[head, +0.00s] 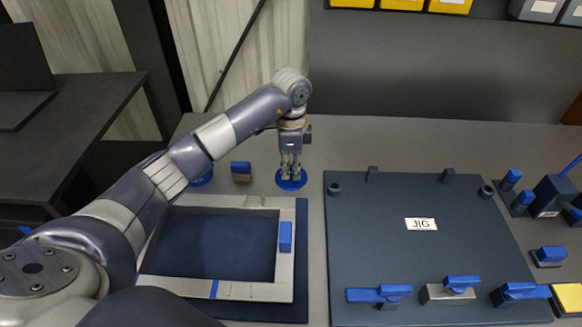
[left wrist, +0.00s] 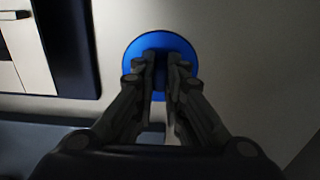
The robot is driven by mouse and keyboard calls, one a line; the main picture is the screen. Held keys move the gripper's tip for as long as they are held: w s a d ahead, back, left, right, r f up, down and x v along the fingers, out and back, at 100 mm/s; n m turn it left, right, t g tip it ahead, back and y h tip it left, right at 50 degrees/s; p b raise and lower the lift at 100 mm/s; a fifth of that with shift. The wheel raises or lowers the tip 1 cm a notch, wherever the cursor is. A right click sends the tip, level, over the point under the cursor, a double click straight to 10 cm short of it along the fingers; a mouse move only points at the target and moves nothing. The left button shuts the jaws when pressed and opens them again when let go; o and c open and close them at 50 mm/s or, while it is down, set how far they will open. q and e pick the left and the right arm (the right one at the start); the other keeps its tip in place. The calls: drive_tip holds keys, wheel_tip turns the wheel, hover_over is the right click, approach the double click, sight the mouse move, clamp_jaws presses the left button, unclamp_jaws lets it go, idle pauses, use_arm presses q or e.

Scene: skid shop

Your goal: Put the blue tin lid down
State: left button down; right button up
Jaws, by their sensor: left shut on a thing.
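The blue tin lid (head: 291,181) is a round blue disc at the back of the grey bench, between the frame and the jig board. My left gripper (head: 290,176) points straight down at its middle and is shut on it. The lid also shows in the left wrist view (left wrist: 160,41), under the fingertips of my left gripper (left wrist: 162,62). The fingers hide the part they grip. I cannot tell whether the lid touches the bench or hangs just above it. My right gripper is not in view.
A pale frame on a dark blue board (head: 302,255) lies in front left of the lid. The dark jig board (head: 380,245) with blue clamps lies to the right. A blue-topped block (head: 241,171) and another blue round thing (head: 202,178) stand left of the lid.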

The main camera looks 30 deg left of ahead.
sight(291, 170)
use_arm(q)
drive_tip(key=c, duration=1.7)
unclamp_jaws()
drive_tip(key=shift+f, duration=0.15)
drive_tip(key=shift+o, duration=0.2)
wheel_tip(291, 170, up, 12)
drive_tip(key=shift+r, duration=0.2)
